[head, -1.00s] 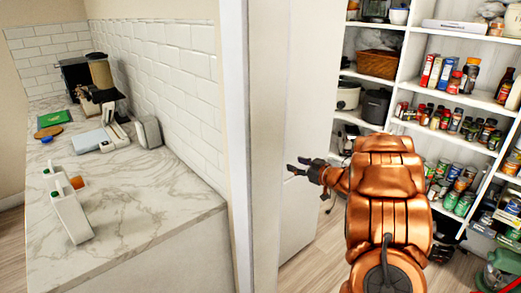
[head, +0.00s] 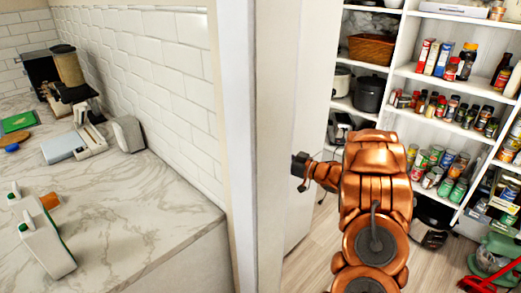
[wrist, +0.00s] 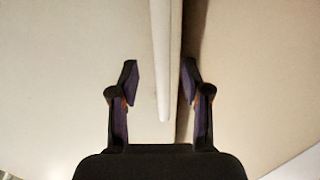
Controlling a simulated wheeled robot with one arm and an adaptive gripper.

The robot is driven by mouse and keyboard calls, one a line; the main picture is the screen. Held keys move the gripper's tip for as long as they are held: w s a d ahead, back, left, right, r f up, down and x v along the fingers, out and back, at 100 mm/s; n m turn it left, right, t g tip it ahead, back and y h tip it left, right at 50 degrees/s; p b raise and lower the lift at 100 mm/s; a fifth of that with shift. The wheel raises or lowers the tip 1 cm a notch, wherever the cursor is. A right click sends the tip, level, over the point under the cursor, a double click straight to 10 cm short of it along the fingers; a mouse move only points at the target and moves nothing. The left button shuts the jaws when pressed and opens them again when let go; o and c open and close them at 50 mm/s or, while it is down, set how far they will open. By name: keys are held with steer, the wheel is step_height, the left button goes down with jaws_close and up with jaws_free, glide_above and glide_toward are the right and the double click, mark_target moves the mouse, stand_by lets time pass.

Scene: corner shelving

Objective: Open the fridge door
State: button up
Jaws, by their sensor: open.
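No whole fridge is recognisable in the head view. A pale upright panel (head: 302,95) stands just right of the wall end; I cannot tell whether it is the fridge door. My gripper (head: 300,165) is in front of this panel, with its fingers partly hidden at the wall edge. In the wrist view my gripper (wrist: 159,65) is open, its two fingers apart. A pale vertical bar or edge (wrist: 162,60) runs between the fingers, with a dark seam to its right. Flat pale surfaces lie on both sides. Contact with the bar cannot be told.
A wall end (head: 255,130) stands close on the left of my arm. Beyond it is a marble counter (head: 130,215) with white bottles and appliances. Pantry shelves (head: 450,85) full of jars and cans stand at the right. Some wooden floor (head: 315,250) is clear.

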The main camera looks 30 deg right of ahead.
steer(key=p+x, duration=0.1)
steer(key=x, duration=0.5)
steer(key=shift+s+a+p, duration=0.1)
steer(key=shift+a+p, duration=0.05)
steer(key=shift+p, duration=0.15)
jaws_close()
stand_by(0.4)
